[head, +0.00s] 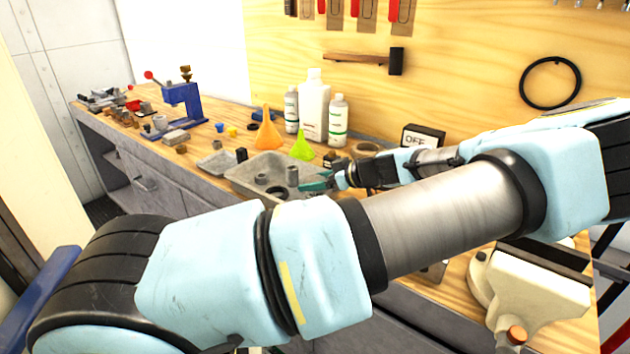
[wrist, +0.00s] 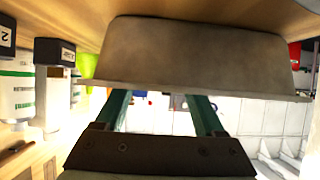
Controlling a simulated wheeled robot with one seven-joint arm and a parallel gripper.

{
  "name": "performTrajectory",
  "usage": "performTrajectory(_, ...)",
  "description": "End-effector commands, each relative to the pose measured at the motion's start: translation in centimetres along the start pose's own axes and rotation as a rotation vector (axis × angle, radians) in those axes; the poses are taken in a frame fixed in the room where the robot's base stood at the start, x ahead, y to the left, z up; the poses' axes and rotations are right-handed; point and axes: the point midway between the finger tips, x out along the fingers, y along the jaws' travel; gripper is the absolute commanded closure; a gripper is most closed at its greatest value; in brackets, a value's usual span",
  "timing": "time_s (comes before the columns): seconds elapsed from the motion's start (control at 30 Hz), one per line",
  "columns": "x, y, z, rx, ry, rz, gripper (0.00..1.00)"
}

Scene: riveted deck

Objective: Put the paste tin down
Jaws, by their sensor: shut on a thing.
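My gripper (head: 314,186) shows its teal fingers at the right end of a grey tray on the bench, partly behind my own arm. In the wrist view, which is upside down, the two fingers (wrist: 160,104) stand apart and their tips pass out of sight behind the tray's near wall. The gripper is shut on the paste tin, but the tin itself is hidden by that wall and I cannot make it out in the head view. The tray (head: 240,182) fills much of the wrist view (wrist: 195,60).
Small grey cylinders (head: 292,175) and a dark ring stand in the tray. Behind it are an orange funnel (head: 266,132), a green funnel (head: 302,147) and white bottles (head: 314,105). A blue press (head: 183,105) stands further left. A cream vise (head: 530,285) is at right.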

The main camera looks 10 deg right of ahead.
Motion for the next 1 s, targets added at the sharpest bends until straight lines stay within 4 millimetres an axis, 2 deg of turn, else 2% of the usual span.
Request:
performTrajectory(0.23,0.3,0.0,0.6,-0.001,-0.001,0.0,0.92)
performTrajectory(0.27,0.3,0.0,0.6,-0.001,-0.001,0.0,0.27)
performTrajectory(0.33,0.3,0.0,0.6,-0.001,-0.001,-0.001,0.19)
performTrajectory(0.37,0.3,0.0,0.6,-0.001,-0.001,0.0,0.17)
performTrajectory(0.67,0.1,0.0,0.6,-0.001,-0.001,0.001,0.17)
performTrajectory(0.83,-2.0,0.1,0.9,-0.001,-0.002,0.004,0.17)
performTrajectory(1.0,-5.6,0.1,1.0,0.0,-0.002,0.006,0.17)
